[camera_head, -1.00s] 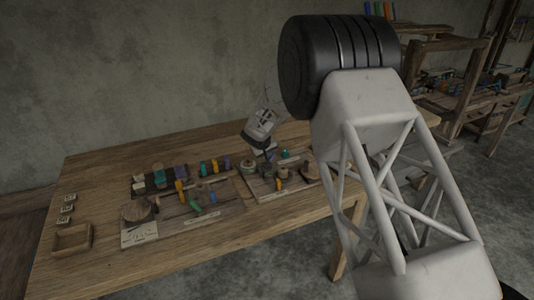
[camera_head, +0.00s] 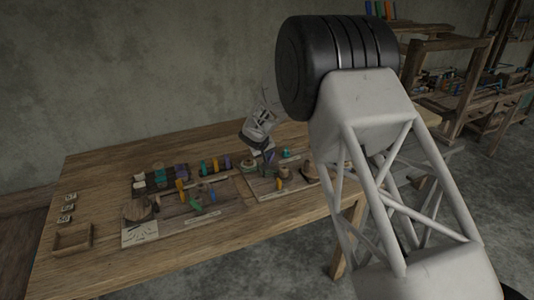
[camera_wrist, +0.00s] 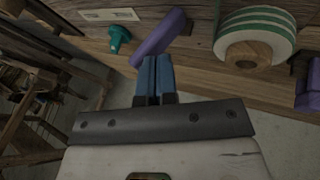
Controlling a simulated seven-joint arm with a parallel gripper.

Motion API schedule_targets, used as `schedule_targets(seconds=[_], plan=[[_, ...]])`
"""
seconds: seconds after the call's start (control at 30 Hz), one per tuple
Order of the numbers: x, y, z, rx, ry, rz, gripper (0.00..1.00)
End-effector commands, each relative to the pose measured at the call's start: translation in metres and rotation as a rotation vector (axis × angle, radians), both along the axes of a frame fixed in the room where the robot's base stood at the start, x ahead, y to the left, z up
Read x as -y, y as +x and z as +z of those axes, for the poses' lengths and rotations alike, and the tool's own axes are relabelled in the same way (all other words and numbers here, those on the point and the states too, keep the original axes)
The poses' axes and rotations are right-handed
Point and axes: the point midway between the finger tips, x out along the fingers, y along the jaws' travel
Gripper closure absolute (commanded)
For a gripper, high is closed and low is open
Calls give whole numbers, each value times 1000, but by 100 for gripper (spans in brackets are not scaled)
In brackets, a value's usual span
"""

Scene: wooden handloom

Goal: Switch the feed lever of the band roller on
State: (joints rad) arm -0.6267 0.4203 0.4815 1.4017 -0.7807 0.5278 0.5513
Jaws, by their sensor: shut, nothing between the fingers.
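My gripper (camera_wrist: 153,78) has its two blue fingers together, with nothing between them. In the wrist view a purple bar-shaped lever (camera_wrist: 160,36) stands slanted just beyond the fingertips; I cannot tell whether they touch. A roller with a green and white band and a wooden core (camera_wrist: 252,38) is to its right. A teal knob (camera_wrist: 119,38) is to its left, by a pale label plate (camera_wrist: 110,14). None of the text is readable, so I cannot confirm which part is the feed lever. In the head view my gripper (camera_head: 268,157) is low over the right-hand board (camera_head: 262,193).
Another purple part (camera_wrist: 309,90) is at the right edge of the wrist view. The left board (camera_head: 222,218) holds several small coloured parts. An open wooden tray (camera_head: 72,239) lies at the left of the table (camera_head: 110,275). A wooden loom frame (camera_head: 470,80) stands at the back right.

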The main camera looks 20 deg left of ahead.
Motion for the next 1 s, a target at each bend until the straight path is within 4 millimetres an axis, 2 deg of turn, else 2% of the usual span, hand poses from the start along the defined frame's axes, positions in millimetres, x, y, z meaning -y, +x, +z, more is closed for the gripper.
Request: schedule_targets(seconds=[0.27, 0.53, 1.0], plan=[[-7, -6, 4, 0, 1, 2, 100], [-28, -28, 18, 0, 1, 1, 100], [-22, -57, 80, 1, -1, 0, 100]])
